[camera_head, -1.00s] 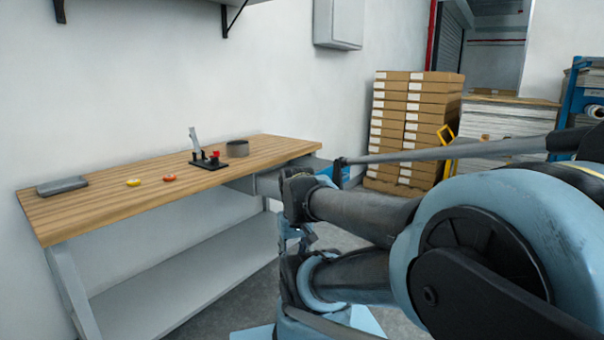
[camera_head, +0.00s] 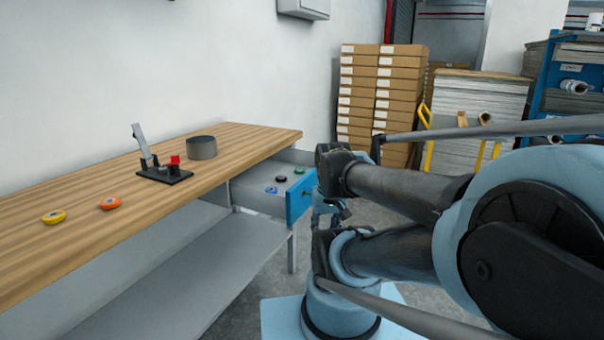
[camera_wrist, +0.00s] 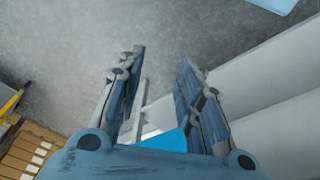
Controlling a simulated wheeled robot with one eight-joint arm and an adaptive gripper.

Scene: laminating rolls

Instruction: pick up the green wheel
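The green wheel (camera_head: 299,171) is a small disc inside the open drawer (camera_head: 299,199), which has a blue front, at the right end of the workbench. A black wheel (camera_head: 281,179) and a blue wheel (camera_head: 271,190) lie in the same drawer. My gripper (camera_wrist: 160,65) is open and empty in the wrist view, with its two fingers apart above the grey floor. In the head view my arm is folded to the right of the drawer. The wheels do not show in the wrist view.
On the wooden workbench (camera_head: 240,140) are a yellow wheel (camera_head: 54,217), an orange wheel (camera_head: 110,202), a black clamp device (camera_head: 164,174) and a grey round container (camera_head: 202,147). Stacked boxes (camera_head: 378,95) stand behind. Grey floor lies below the drawer.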

